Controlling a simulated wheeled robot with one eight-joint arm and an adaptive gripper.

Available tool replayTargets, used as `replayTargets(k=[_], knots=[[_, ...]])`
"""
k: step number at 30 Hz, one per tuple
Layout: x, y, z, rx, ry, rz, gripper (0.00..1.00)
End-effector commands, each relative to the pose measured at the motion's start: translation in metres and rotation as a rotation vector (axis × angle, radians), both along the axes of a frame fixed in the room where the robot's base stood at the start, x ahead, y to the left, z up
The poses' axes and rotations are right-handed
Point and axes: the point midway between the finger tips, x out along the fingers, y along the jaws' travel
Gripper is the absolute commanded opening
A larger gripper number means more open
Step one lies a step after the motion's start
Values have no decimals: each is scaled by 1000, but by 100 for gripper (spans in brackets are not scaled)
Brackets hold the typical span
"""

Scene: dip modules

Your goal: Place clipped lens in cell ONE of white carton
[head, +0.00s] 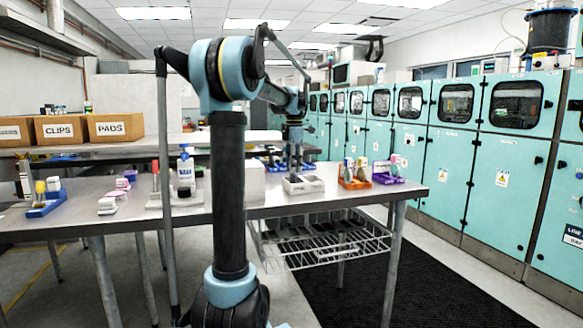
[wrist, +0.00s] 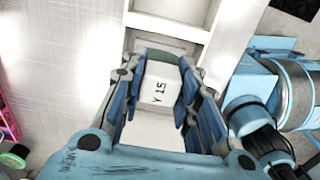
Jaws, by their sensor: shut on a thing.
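The white carton (head: 303,186) stands on the metal table near its right part, and its dividing walls show at the top of the wrist view (wrist: 165,27). My gripper (head: 294,166) is over the carton at the end of my lowered arm. In the wrist view my gripper (wrist: 165,90) is shut on a white piece marked "Y 15" (wrist: 160,88), which appears to be the clipped lens. No separate clip can be made out. The fingers hide the piece's sides and part of the carton. I cannot tell how high the piece is above the cells.
An orange tray (head: 354,183) and a purple tray (head: 386,178) with bottles stand right of the carton. A white box (head: 250,181) stands to its left. A bottle on a stand (head: 185,175) is further left. Bare table lies in front of the carton.

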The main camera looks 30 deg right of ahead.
Motion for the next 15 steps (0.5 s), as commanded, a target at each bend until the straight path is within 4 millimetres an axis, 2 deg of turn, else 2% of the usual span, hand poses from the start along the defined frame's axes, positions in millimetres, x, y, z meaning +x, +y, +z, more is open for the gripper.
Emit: replayTargets(k=[7,8,10,15], knots=[[0,0,-1,0,0,0,0],[0,0,-1,0,0,0,31],[0,0,-1,0,0,0,47],[0,0,-1,0,0,0,49]])
